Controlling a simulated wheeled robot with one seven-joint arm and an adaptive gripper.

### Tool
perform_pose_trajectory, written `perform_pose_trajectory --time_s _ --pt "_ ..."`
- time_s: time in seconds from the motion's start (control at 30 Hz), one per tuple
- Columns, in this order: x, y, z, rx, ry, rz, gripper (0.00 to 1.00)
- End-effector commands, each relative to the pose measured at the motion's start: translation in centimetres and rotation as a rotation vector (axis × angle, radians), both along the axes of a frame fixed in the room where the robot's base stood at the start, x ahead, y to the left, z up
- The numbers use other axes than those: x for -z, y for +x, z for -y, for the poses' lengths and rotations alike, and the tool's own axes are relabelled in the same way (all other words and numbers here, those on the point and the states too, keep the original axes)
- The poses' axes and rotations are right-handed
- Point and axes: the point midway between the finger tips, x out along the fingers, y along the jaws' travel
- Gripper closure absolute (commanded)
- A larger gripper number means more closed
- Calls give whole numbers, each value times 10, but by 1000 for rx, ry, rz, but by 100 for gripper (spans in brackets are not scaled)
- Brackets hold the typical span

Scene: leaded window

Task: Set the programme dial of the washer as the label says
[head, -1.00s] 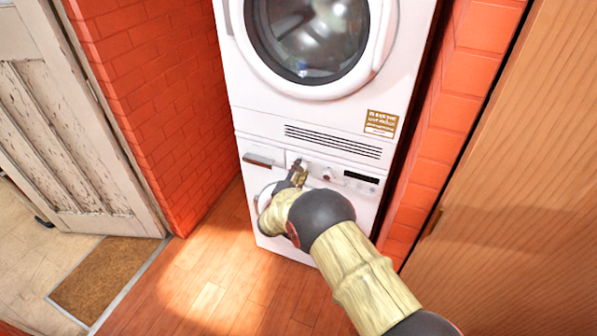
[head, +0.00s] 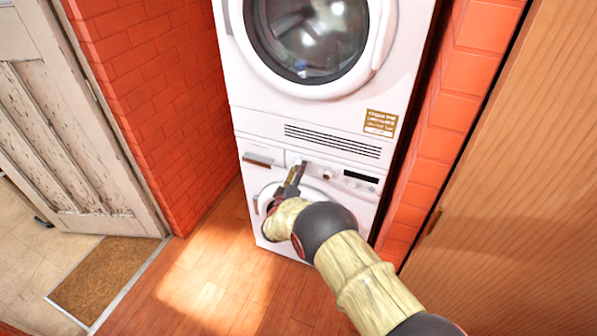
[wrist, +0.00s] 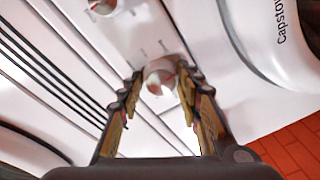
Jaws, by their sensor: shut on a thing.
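The washer (head: 268,220) is the lower white machine, with a control panel along its top. My gripper (head: 299,166) is at the left part of this panel. In the wrist view my gripper (wrist: 160,88) has its two fingers on either side of a round white dial (wrist: 160,72) and is shut on it. The dial has a reddish mark; its exact setting is too small to read. A second knob (head: 328,175) sits to the right of my gripper and also shows in the wrist view (wrist: 103,5). A brown-and-white label (head: 381,122) is on the upper machine; its text is unreadable.
The upper machine (head: 235,80) stands directly above the washer. A dark display (head: 361,178) is on the panel's right. Red brick walls (head: 150,80) stand on both sides, and a wooden panel (head: 500,200) is at the right. The floor (head: 215,290) in front is clear.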

Motion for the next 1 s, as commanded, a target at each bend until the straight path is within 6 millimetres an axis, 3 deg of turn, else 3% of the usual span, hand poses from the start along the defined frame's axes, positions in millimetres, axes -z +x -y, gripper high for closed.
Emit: perform_pose_trajectory --time_s 0.67,0.7,1.0 --pt "2 -1 0 -1 58 18 91" --pt "2 -1 0 -1 57 17 64" --pt "1 0 0 0 57 19 47"
